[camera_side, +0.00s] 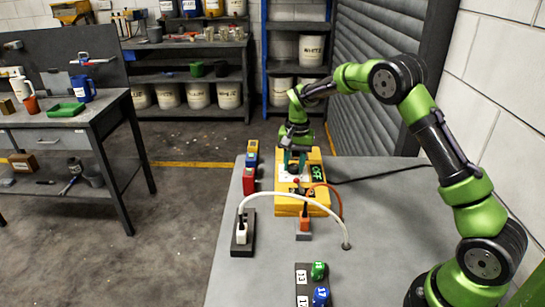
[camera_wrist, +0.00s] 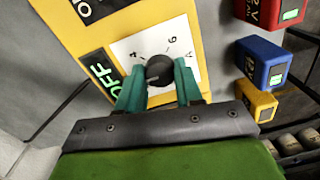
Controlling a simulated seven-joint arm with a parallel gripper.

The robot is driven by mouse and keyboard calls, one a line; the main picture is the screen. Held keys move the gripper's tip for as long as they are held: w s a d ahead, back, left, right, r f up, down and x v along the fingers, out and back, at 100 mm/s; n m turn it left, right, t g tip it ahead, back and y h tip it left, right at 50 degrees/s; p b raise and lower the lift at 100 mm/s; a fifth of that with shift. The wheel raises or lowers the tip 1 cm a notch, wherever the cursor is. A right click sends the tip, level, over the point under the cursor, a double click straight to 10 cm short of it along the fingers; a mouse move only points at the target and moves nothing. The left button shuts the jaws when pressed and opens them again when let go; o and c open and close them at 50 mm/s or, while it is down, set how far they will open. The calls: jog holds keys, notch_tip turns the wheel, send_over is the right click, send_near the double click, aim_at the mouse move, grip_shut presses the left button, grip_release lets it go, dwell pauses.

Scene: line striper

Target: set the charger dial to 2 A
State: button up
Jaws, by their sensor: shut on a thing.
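The yellow charger (camera_side: 316,163) stands on the grey bench, with my gripper (camera_side: 295,168) over its top. In the wrist view, the charger's black dial (camera_wrist: 159,69) sits on a white scale plate (camera_wrist: 178,30) with 4, 6 and an A legible. My gripper (camera_wrist: 158,76) has its two teal fingers on either side of the dial, shut on it. The fingers hide the lower part of the scale, and I cannot read which mark the dial points to. A green-lit display (camera_wrist: 108,77) on the charger reads OFF; it also shows in the side view (camera_side: 317,173).
Red (camera_wrist: 264,12), blue (camera_wrist: 262,62) and yellow (camera_wrist: 256,101) battery packs stand beside the charger. A black socket strip (camera_side: 247,246) with a white plug and cable, an orange plug (camera_side: 304,222), and green and blue items (camera_side: 319,270) occupy the nearer bench.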

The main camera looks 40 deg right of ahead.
aim_at(296, 165)
jog(key=n, duration=0.4)
jog(key=shift+n, duration=0.3)
jog(key=n, duration=0.4)
jog(key=shift+n, duration=0.3)
jog(key=o, duration=1)
jog(key=shift+o, duration=0.2)
notch_tip(296, 165, up, 17)
jog(key=shift+d, duration=0.3)
